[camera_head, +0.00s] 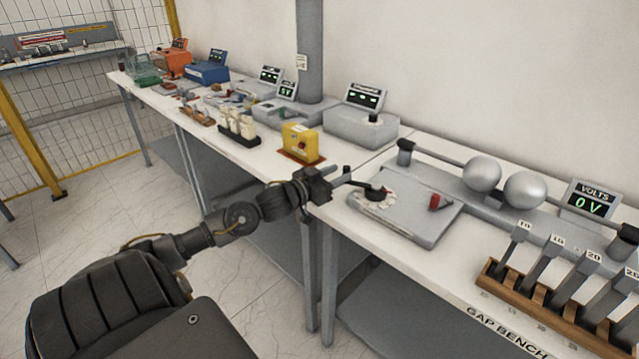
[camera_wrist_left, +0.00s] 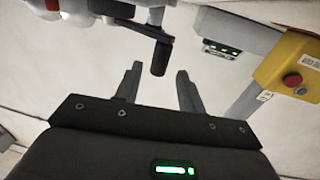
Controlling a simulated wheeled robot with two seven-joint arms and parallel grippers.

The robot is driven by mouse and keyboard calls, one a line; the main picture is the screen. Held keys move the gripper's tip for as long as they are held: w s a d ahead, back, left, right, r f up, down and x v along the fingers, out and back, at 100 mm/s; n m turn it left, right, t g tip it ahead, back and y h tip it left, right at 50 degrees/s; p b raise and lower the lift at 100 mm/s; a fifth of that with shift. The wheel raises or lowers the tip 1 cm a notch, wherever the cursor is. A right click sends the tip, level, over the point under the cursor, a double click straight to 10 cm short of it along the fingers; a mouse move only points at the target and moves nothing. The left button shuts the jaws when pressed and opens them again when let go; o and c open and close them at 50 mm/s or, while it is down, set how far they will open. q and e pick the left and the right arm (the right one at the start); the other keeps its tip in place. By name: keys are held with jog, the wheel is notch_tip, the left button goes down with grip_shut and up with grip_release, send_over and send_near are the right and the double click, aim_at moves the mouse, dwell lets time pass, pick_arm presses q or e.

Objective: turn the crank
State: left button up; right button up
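The crank (camera_head: 376,193) has a dark hub and arm on a flat grey unit on the bench. Its arm points left toward my left gripper (camera_head: 343,177), which is at the bench's front edge. In the left wrist view, the black crank handle (camera_wrist_left: 161,56) hangs down from the arm. Its lower end appears between the tips of my left gripper (camera_wrist_left: 158,82), with a gap on both sides. The fingers are apart and hold nothing. How deep the handle is between them is unclear. My right gripper is not in view.
Two grey spheres (camera_head: 503,182) and a volts display (camera_head: 588,204) reading 0 V stand behind and right. The floor before the bench is clear.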

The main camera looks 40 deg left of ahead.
pick_arm(q)
jog(key=s, duration=0.5)
jog(key=shift+s+a, duration=0.1)
jog(key=shift+a, duration=0.15)
jog(key=shift+s+a, duration=0.1)
jog(key=shift+s, duration=0.65)
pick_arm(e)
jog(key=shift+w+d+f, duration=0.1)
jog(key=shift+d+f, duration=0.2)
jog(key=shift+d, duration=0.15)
